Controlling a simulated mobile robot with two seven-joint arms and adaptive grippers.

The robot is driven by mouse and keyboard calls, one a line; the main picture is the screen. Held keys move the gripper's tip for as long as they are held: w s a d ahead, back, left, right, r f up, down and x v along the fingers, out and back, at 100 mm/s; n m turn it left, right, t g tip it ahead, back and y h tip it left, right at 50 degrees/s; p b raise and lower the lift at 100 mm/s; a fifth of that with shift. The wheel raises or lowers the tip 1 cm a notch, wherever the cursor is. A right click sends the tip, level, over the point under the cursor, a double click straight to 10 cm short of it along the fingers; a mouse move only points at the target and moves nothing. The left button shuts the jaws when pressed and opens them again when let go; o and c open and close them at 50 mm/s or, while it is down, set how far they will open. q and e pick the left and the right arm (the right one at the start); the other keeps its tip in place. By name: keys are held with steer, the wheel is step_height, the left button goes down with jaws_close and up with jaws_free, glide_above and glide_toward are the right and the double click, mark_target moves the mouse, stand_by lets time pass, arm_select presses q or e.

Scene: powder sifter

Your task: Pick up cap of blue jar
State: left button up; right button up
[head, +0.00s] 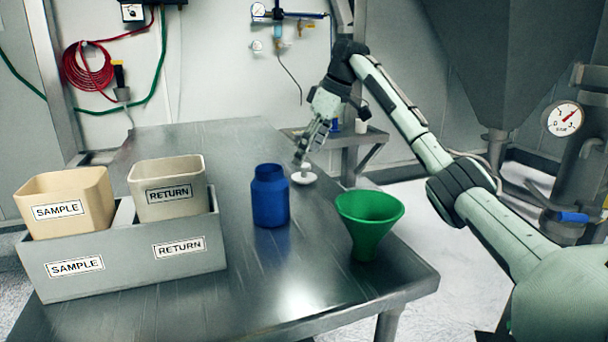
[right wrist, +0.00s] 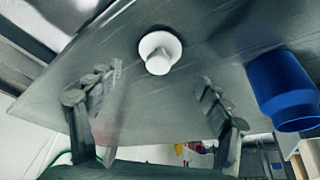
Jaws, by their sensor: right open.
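The blue jar (head: 270,200) stands upright on the steel table, and it also shows at the right of the right wrist view (right wrist: 284,88). A white cap with a knob (head: 304,178) lies on the table behind and to the right of the jar. In the right wrist view the cap (right wrist: 160,50) sits ahead of the fingers, near the middle line between them. My right gripper (head: 303,158) is open and points down just above the cap. Its fingers are spread and empty in the right wrist view (right wrist: 158,78). My left gripper is out of view.
A green funnel (head: 368,219) stands on the table to the right of the jar. A grey holder (head: 120,268) with a SAMPLE bin (head: 80,190) and a RETURN bin (head: 168,172) sits at the left. The table (head: 220,140) is clear behind the jar.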

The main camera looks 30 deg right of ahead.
mark_target(305, 164)
steer(key=x, duration=0.4)
steer(key=shift+d+f, duration=0.15)
steer(key=shift+f, duration=0.3)
steer(key=c, duration=0.9)
